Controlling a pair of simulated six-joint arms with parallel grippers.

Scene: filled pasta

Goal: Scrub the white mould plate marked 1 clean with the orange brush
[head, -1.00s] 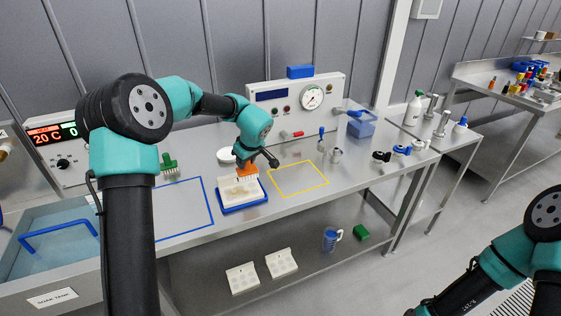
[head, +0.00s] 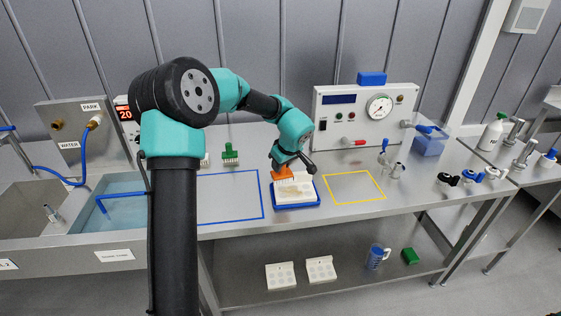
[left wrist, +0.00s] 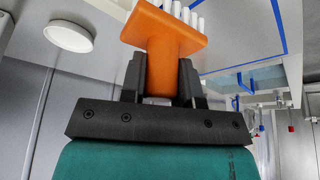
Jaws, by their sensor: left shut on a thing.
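The orange brush (head: 284,173) is in my left gripper (head: 285,164), which is shut on its handle. In the left wrist view the orange brush (left wrist: 165,35) sits between the two black fingers, its white bristles pointing away. The white mould plate (head: 295,190) lies in a blue tray (head: 297,204) on the steel bench, with a brownish stain on its top. The brush is over the plate's back left part; I cannot tell whether the bristles touch. The plate's number is not legible. My right gripper is not in view.
A green brush (head: 230,152) stands behind the blue outlined area (head: 232,197). A yellow outlined area (head: 352,187) to the right is empty. A gauge panel (head: 366,115) stands behind. A soak tank (head: 110,207) is at left. Two white plates (head: 281,276) lie on the lower shelf.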

